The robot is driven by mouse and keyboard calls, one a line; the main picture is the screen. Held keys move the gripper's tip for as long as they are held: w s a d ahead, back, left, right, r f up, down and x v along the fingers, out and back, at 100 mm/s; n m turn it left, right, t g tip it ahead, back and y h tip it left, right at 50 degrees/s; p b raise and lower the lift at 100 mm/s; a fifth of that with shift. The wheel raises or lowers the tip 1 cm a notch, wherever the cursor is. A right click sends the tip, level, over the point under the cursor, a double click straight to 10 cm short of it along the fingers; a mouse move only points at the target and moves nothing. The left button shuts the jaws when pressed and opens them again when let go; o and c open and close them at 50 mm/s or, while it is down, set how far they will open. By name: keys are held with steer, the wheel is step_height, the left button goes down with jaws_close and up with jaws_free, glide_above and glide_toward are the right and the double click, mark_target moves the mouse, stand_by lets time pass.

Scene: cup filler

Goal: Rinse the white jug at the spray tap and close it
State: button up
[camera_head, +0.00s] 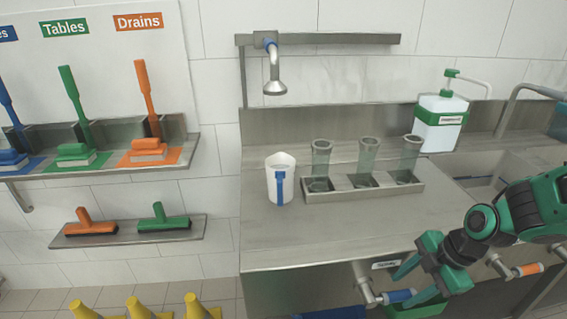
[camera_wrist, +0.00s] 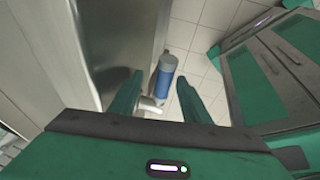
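The white jug (camera_head: 280,186) stands upright on the steel counter, its blue-striped handle facing me. The spray tap's grey head (camera_head: 275,87) hangs from the wall shelf above and behind the jug. No water stream shows from it. A blue-handled valve (camera_head: 398,296) sticks out from a pipe below the counter's front edge. My gripper (camera_head: 391,294) is open at this valve. In the wrist view the blue handle (camera_wrist: 164,77) shows between the two green fingers of my gripper (camera_wrist: 160,84), with no clear contact.
Several clear tubes stand in a steel rack (camera_head: 350,195) right of the jug. A white pump bottle (camera_head: 440,122) stands at the back right. An orange-handled valve (camera_head: 526,270) is right of my gripper. Brushes hang on the left wall. The counter's front left is clear.

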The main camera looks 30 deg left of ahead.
steer(key=shift+s+d, duration=0.1)
steer(key=v, duration=1)
steer(key=shift+r, duration=0.3)
steer(key=shift+d, duration=0.1)
